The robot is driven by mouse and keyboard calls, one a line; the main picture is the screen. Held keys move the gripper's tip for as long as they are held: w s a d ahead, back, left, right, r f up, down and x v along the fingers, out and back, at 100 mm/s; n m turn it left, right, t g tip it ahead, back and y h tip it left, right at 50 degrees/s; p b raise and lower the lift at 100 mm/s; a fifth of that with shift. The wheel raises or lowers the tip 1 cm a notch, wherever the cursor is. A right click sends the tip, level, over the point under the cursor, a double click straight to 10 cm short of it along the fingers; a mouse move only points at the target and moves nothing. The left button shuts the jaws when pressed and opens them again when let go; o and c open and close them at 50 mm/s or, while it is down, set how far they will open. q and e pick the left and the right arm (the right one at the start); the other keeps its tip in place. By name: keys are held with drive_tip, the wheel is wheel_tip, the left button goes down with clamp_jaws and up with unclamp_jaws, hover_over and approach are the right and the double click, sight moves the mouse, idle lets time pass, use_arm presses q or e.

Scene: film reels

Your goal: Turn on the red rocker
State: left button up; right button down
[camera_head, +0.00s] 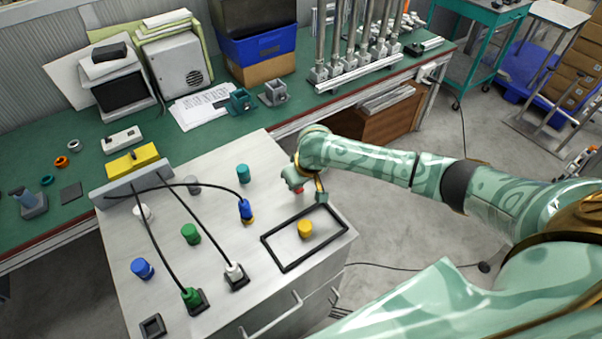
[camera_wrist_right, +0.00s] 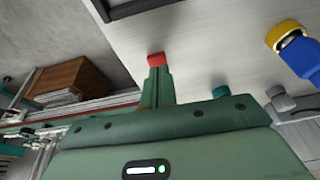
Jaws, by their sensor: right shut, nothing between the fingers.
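The red rocker (camera_head: 298,190) is a small red piece near the right edge of the light worktop, partly hidden by my right gripper. In the right wrist view, the red rocker (camera_wrist_right: 155,59) shows just beyond the fingertips. My right gripper (camera_head: 296,184) comes in from the right and is low over that edge. In the wrist view, the right gripper's fingers (camera_wrist_right: 157,80) are closed together with nothing between them, and their tips are at the red piece. I cannot tell whether they touch it, or the rocker's tilt. My left gripper is not in view.
A black frame (camera_head: 267,241) surrounds a yellow cylinder (camera_head: 305,229) near the gripper. A teal cylinder (camera_head: 243,173) and a cabled blue plug (camera_head: 246,209) stand to the left. Green (camera_head: 190,234) and blue (camera_head: 142,268) cylinders are farther left. The green bench (camera_head: 80,212) lies behind.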

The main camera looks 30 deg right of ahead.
sight(300, 190)
drive_tip(key=shift+f, duration=0.3)
drive_tip(key=shift+w+r+p, duration=0.3)
drive_tip(key=shift+w+r, duration=0.05)
drive_tip(key=shift+w, duration=0.4)
drive_tip(key=shift+r, duration=0.1)
drive_tip(key=p+v, duration=0.5)
drive_tip(key=p, duration=0.2)
drive_tip(key=shift+a+r, duration=0.15)
drive_tip(key=shift+r, duration=0.25)
drive_tip(key=s+r+p, duration=0.2)
drive_tip(key=s+r, duration=0.2)
drive_tip(key=r, duration=0.2)
drive_tip(key=shift+s+d+r, duration=0.3)
drive_tip(key=shift+d+r, duration=0.05)
